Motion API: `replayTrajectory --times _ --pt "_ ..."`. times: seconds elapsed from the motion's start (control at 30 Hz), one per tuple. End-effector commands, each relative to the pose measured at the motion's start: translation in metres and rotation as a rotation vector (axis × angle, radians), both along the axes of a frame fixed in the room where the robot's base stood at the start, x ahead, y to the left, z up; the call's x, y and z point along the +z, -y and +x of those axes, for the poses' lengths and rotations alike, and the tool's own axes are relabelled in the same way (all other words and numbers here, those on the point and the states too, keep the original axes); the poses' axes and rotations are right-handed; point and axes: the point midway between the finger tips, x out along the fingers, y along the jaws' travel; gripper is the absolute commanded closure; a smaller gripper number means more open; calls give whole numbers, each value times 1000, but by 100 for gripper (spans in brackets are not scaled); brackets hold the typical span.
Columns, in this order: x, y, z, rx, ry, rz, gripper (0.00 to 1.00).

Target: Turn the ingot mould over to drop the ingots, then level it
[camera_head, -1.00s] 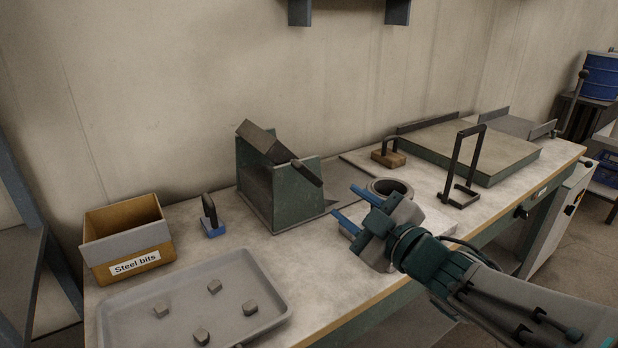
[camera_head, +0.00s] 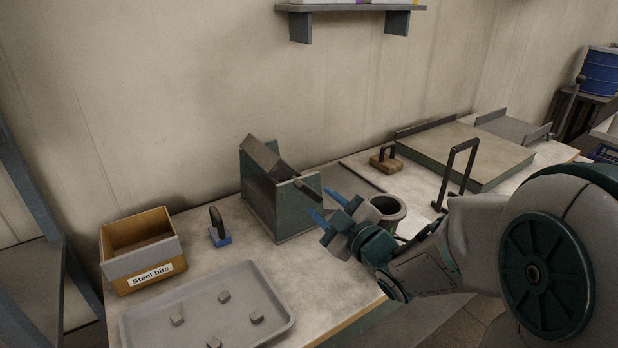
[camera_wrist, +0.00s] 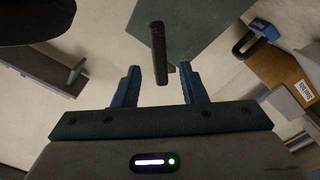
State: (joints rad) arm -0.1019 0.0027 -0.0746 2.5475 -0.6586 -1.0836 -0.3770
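The ingot mould (camera_head: 262,157) is a dark grey bar-shaped body held between the plates of a green stand (camera_head: 287,211) on the bench. Its dark handle (camera_head: 311,191) sticks out past the near plate, toward my gripper. My gripper (camera_head: 319,203) is open, with blue fingers close to the handle's end. In the wrist view, the handle (camera_wrist: 158,48) appears between my two fingers (camera_wrist: 159,78), with a gap on each side. The mould's cavity and any ingots in it are hidden from view.
A grey tray (camera_head: 150,333) with several small grey blocks lies front left. Behind it stand a "Steel bits" box (camera_head: 155,268) and a blue-based tool (camera_head: 219,236). A round grey pot (camera_head: 386,207) is just right of my gripper. A tall black frame (camera_head: 470,163) stands further right.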

Motion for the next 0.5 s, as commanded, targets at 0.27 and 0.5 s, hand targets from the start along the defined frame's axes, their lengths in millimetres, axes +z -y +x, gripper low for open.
replayTrajectory --times 0.27,0.5 --pt "-1 -18 25 -3 -1 -3 62" --pt "-1 -32 47 -3 1 -3 62"
